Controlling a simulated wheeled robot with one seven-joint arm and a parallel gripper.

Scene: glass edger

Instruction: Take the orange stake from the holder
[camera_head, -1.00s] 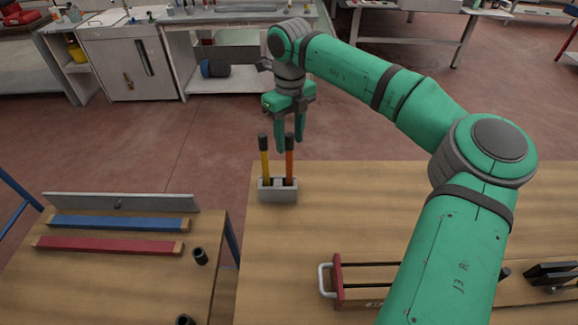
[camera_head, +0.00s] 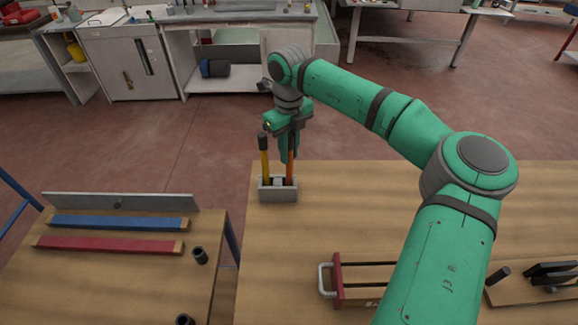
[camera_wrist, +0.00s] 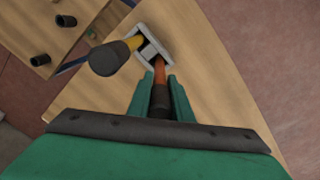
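The orange stake (camera_head: 291,168) stands upright in the right side of a small grey holder (camera_head: 278,194). Its black top is mostly hidden by my gripper in the head view. In the wrist view the orange shaft (camera_wrist: 159,72) leads down into the holder (camera_wrist: 143,30), with its black top between my fingers. My gripper (camera_head: 289,160) is over the stake from above, one finger on each side of it. I cannot tell whether the fingers press on it. A yellow stake (camera_head: 265,167) with a black top stands in the holder's left side, close beside my gripper.
The holder sits near the far left corner of a wooden table (camera_head: 262,255). A red-ended rack with a white handle (camera_head: 325,280) lies nearer. A second table on the left carries a blue bar (camera_head: 118,223), a red bar (camera_head: 105,245) and black cylinders (camera_head: 200,256).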

